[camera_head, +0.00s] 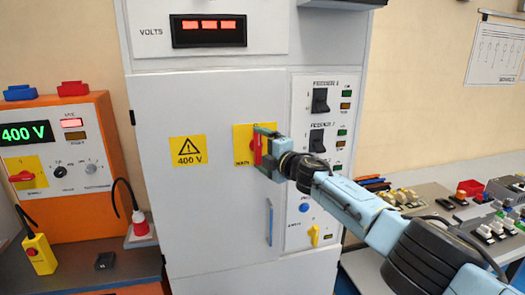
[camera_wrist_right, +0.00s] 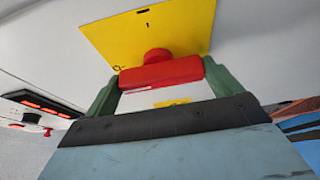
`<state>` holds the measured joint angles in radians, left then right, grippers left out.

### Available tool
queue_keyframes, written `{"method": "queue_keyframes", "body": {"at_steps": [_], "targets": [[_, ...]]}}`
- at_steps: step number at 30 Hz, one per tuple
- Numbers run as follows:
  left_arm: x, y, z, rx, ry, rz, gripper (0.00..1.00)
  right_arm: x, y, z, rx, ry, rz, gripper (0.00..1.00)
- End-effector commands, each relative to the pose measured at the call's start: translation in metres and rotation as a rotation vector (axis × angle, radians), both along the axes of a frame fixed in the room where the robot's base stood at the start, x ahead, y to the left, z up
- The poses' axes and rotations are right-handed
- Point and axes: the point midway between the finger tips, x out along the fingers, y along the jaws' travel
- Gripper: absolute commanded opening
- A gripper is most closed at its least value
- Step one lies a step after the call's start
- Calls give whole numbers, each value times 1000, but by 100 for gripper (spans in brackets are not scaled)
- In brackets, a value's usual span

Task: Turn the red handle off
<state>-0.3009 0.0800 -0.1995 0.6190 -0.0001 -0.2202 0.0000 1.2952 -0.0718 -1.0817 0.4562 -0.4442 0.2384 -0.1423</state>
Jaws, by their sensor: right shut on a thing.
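The red handle (camera_head: 257,151) sits on a yellow square plate (camera_head: 241,134) on the grey cabinet door. It looks about upright in the head view. My right gripper (camera_head: 265,148) reaches in from the right and is shut on the handle. In the right wrist view the red handle (camera_wrist_right: 160,74) spans the space between the two green fingers, with its round red hub against the yellow plate (camera_wrist_right: 150,32). The fingers hide part of the handle and plate in the head view. My left gripper is not in view.
A yellow 400 V warning sign (camera_head: 188,150) is left of the handle. A blue door handle (camera_head: 269,222) is below. Black switches (camera_head: 320,100) line the panel at right. An orange unit (camera_head: 62,165) has another red knob. The right bench holds several small parts.

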Motion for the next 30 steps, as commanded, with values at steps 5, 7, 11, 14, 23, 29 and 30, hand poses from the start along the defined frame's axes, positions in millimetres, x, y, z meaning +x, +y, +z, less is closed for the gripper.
{"method": "queue_keyframes", "body": {"at_steps": [5,7,11,14,23,29,30], "targets": [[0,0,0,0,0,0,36,0,1,1,-7,-7,1,100],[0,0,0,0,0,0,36,0,1,1,-6,-7,1,100],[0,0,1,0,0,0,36,0,-1,1,-5,-5,1,100],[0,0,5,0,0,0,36,-2,-3,2,-5,-5,0,100],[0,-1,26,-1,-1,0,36,-17,-16,3,-6,-5,1,100],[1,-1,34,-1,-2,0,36,-31,-28,2,-6,-7,1,100],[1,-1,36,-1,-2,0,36,-34,-31,3,-6,-7,0,100]]}}
